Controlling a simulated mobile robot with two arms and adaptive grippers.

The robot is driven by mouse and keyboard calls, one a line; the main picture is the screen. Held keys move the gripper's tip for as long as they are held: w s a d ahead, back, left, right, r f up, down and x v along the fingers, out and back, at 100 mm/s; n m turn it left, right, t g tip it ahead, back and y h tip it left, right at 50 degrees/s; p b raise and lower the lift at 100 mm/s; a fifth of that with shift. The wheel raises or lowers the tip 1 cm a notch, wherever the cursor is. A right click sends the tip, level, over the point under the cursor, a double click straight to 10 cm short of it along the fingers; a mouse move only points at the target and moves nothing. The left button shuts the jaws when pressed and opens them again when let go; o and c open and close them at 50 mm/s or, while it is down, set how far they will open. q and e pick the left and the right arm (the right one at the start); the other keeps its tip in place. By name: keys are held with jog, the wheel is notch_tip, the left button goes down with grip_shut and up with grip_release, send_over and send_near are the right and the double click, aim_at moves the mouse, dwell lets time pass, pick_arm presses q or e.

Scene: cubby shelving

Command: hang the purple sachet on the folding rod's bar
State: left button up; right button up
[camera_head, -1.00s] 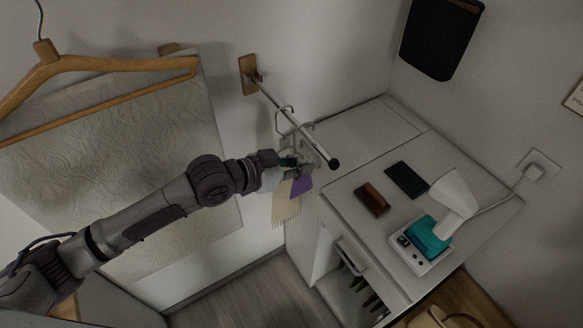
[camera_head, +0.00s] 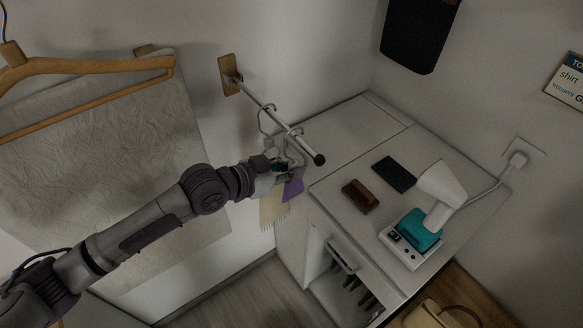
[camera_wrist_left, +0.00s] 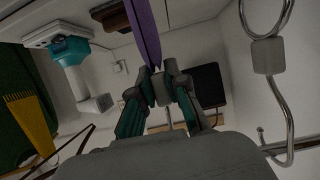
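The purple sachet (camera_head: 293,188) hangs below my left gripper (camera_head: 288,172), beside the rod's outer half. In the left wrist view it is a narrow purple strip (camera_wrist_left: 143,30) seen edge-on, with its end at my close-set left fingertips (camera_wrist_left: 163,82). The gripper looks shut on it. The folding rod's bar (camera_head: 278,120) sticks out from the wall, ending in a black cap. One metal hook (camera_head: 265,118) is at the bar, and a second (camera_head: 293,134) is nearer the cap, above my gripper. Whether the second rests on the bar is unclear. My right gripper is out of view.
A cream fringed cloth (camera_head: 270,212) hangs just behind and left of the sachet. A white cabinet (camera_head: 335,140) stands close to the right, with a brown brush (camera_head: 360,196), a dark pad (camera_head: 394,174) and a teal-and-white device (camera_head: 418,230). A wooden hanger (camera_head: 90,66) is at left.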

pick_arm(q)
jog(key=o, duration=0.5)
jog(key=shift+a, duration=0.1)
jog(key=v, duration=1.2)
